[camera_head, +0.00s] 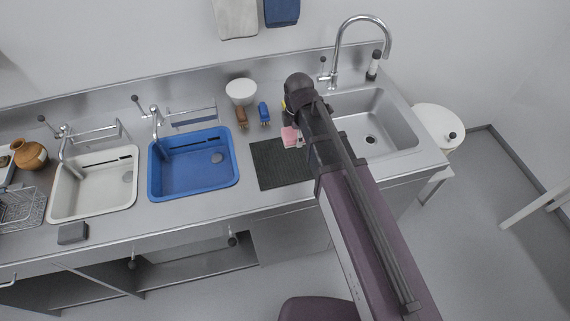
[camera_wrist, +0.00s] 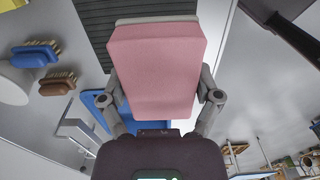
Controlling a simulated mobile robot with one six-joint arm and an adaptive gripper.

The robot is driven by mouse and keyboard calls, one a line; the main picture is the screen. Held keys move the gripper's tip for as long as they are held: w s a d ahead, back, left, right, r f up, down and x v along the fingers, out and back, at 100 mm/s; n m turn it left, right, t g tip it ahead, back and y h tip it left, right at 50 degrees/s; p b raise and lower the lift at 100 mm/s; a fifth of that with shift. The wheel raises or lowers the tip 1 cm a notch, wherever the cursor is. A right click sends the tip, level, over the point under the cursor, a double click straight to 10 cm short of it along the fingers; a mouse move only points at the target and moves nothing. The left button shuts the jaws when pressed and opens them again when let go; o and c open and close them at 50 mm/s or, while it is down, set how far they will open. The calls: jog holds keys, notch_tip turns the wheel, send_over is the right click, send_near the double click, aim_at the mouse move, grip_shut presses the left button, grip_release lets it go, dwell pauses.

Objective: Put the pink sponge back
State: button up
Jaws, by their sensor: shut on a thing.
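The pink sponge (camera_wrist: 157,65) fills the middle of the wrist view, held between the two fingers of my gripper (camera_wrist: 160,97). A pale strip shows along its far end. In the head view the pink sponge (camera_head: 290,136) shows beside my arm, over the back right part of the dark ribbed mat (camera_head: 275,168). My arm hides most of the gripper there. I cannot tell whether the sponge touches anything below it. The mat also shows behind the sponge in the wrist view (camera_wrist: 135,12).
A blue brush (camera_head: 264,113), a brown brush (camera_head: 242,118) and a white bowl (camera_head: 241,92) stand left of the gripper. A steel sink (camera_head: 384,130) lies to the right, a blue basin (camera_head: 190,170) and a white basin (camera_head: 95,190) to the left. A grey block (camera_head: 72,233) lies near the front edge.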

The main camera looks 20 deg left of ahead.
jog(key=s+d+f+b, duration=0.2)
jog(key=f+b, duration=0.1)
jog(key=s+d+f+b, duration=0.2)
jog(key=s+d+f, duration=0.1)
jog(key=s+d+f+b, duration=0.3)
jog(key=f, duration=0.1)
jog(key=shift+d+b, duration=0.1)
jog(key=shift+b, duration=0.2)
jog(key=shift+r, duration=0.1)
jog(key=b, duration=0.1)
send_over(285, 159)
jog(key=shift+s+d+f, duration=0.4)
jog(key=shift+d+f, duration=0.05)
jog(key=shift+f, duration=0.25)
jog(key=shift+w+a, duration=0.35)
jog(key=shift+w+a+f+b, duration=0.1)
jog(key=shift+a+f+b, duration=0.15)
jog(key=shift+b, duration=0.2)
jog(key=shift+d+f+b, duration=0.15)
jog(key=shift+f+b, duration=1.4)
jog(key=shift+f, duration=0.05)
jog(key=shift+f, duration=0.1)
